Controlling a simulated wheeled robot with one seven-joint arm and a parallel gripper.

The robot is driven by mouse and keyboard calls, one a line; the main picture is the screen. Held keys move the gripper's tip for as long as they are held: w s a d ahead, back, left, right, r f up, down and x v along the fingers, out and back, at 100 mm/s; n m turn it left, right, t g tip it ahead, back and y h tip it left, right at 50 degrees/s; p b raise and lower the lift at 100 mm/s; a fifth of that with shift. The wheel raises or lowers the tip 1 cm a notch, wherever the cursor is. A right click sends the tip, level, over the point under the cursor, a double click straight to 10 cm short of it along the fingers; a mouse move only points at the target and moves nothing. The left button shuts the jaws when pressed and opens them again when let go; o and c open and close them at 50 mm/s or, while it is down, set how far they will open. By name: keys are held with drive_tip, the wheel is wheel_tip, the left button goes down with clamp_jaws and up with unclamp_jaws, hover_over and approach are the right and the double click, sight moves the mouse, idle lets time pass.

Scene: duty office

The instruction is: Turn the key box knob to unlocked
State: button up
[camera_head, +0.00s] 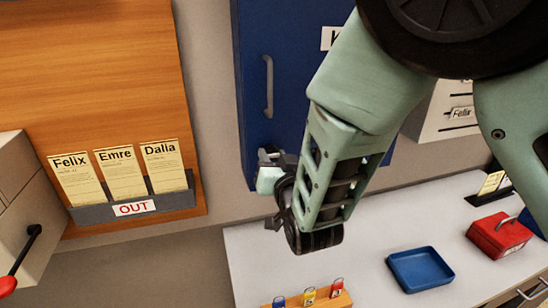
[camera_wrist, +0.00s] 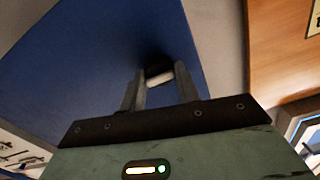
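The key box (camera_head: 283,70) is a blue wall cabinet with a grey vertical handle (camera_head: 269,86) on its door. It also fills much of the wrist view (camera_wrist: 80,80). My gripper (camera_head: 272,154) is at the box's lower left, largely hidden by my own wrist in the head view. In the wrist view, my gripper's (camera_wrist: 161,76) two fingers stand apart and point at the blue face. A dark round knob (camera_wrist: 153,62) with a pale bar shows between and just beyond the fingertips. Whether the fingers touch it is unclear. The knob is hidden in the head view.
Below the box is a pale counter (camera_head: 370,225) with a blue tray (camera_head: 420,269), a red box (camera_head: 498,235) and a wooden rack (camera_head: 310,302) of coloured key tags. A wooden board (camera_head: 90,90) with name cards is on the left wall.

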drive_tip(key=shift+f+m+b, duration=0.15)
drive_tip(key=shift+m+b, duration=0.25)
drive_tip(key=shift+b, duration=0.55)
drive_tip(key=m+b, duration=0.2)
drive_tip(key=b, duration=0.2)
drive_tip(key=shift+f, duration=0.2)
drive_tip(key=m+b, duration=0.5)
drive_tip(key=b, duration=0.5)
drive_tip(key=m+b, duration=0.6)
drive_tip(key=b, duration=0.5)
drive_tip(key=shift+m, duration=0.3)
drive_tip(key=m+b, duration=0.1)
drive_tip(key=b, duration=0.1)
drive_tip(key=m+b, duration=0.2)
drive_tip(key=shift+r, duration=0.25)
drive_tip(key=shift+m+b, duration=0.35)
drive_tip(key=shift+m, duration=0.05)
drive_tip(key=o, duration=1)
drive_tip(key=shift+c, duration=0.2)
